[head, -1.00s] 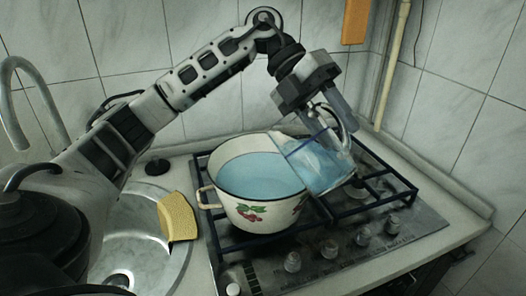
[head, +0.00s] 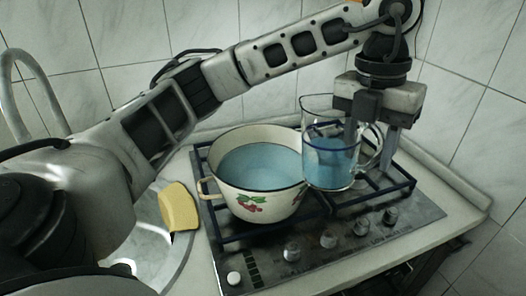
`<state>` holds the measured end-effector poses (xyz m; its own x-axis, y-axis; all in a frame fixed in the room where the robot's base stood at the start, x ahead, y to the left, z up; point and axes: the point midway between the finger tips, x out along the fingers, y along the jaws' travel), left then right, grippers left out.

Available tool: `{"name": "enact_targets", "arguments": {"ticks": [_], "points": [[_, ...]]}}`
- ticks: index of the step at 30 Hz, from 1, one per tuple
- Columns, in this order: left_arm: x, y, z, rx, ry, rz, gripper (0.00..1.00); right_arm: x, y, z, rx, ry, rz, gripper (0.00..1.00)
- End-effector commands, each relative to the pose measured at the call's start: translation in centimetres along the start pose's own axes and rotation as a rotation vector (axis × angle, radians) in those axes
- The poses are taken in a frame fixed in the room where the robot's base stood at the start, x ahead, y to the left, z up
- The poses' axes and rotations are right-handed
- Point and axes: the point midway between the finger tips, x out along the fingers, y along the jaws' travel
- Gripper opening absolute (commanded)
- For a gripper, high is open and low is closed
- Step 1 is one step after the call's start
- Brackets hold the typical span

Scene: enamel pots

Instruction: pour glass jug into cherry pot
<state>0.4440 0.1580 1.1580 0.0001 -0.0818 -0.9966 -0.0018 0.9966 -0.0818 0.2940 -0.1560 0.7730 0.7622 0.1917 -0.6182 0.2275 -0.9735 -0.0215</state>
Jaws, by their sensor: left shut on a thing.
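The cherry pot (head: 262,196) is cream enamel with a dark rim and painted cherries. It stands on the left of the stove grate and holds light blue liquid. The glass jug (head: 330,150) is upright just right of the pot, holding blue liquid to about half its height. Its lower left side overlaps the pot's right edge in the picture; I cannot tell if they touch. My left gripper (head: 376,142) is shut on the jug at its handle side, from above. Its fingertips are partly hidden. My right gripper is not in view.
The black grate (head: 400,190) has free room right of the jug. Stove knobs (head: 329,239) line the front. A yellow sponge (head: 178,207) lies at the edge of the sink (head: 150,245) on the left. Tiled walls close off the back and right.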

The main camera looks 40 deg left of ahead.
Motion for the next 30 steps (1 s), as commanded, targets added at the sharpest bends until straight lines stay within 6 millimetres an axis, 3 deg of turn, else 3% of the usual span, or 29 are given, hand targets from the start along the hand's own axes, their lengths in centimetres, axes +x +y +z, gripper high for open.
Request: {"name": "enact_targets", "arguments": {"ticks": [7,18,30], "points": [[-0.2,-0.6,0.1,0.001,-0.005,0.102,0.0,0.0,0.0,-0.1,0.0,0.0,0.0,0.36],[-4.3,-1.0,0.1,0.0,-0.006,0.106,0.0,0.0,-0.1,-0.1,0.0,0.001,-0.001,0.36],[-4.7,-1.0,0.0,0.002,-0.003,0.105,0.0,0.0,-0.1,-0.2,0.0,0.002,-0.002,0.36]]}}
